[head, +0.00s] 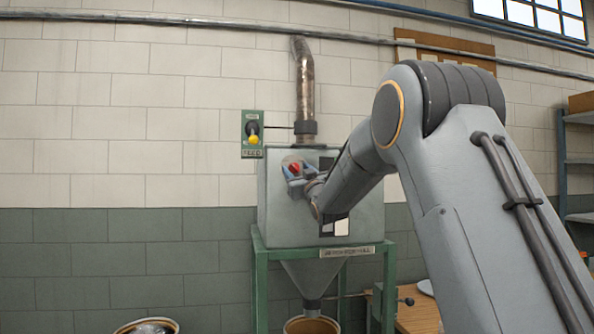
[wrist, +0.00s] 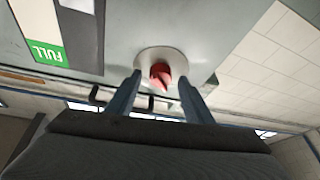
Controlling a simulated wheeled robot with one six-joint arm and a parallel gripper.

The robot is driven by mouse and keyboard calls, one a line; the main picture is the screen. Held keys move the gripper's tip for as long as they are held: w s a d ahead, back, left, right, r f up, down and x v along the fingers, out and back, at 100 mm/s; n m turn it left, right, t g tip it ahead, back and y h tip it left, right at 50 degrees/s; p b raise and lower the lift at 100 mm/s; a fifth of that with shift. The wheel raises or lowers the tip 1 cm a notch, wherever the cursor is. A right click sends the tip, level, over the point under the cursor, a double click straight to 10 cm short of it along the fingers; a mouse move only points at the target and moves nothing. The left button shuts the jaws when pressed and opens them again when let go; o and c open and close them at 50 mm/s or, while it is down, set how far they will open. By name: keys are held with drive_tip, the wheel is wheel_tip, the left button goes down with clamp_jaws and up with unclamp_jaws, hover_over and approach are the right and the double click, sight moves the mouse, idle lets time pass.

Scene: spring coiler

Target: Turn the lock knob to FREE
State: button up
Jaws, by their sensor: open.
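The lock knob is a small red knob (head: 294,168) on the front face of a grey cabinet (head: 285,220). In the wrist view the red knob (wrist: 161,75) sits on a round pale disc (wrist: 174,60). My gripper (head: 296,182) is at the cabinet front, close to the knob. In the wrist view its two fingers (wrist: 161,86) are apart, one to each side of the knob, with a gap to it on both sides. I cannot tell how deep the fingertips reach along the knob. No FREE marking can be read.
A green panel (head: 252,128) with a yellow-tipped lever is left of the cabinet. A green FULL label (wrist: 45,51) lies beside a dark slot (wrist: 85,35). A green frame (head: 260,285) carries the cabinet. A drum (head: 148,326) stands at lower left; a wooden bench (head: 418,314) is at right.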

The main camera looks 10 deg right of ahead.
drive_tip(key=shift+c, duration=0.2)
drive_tip(key=c, duration=1)
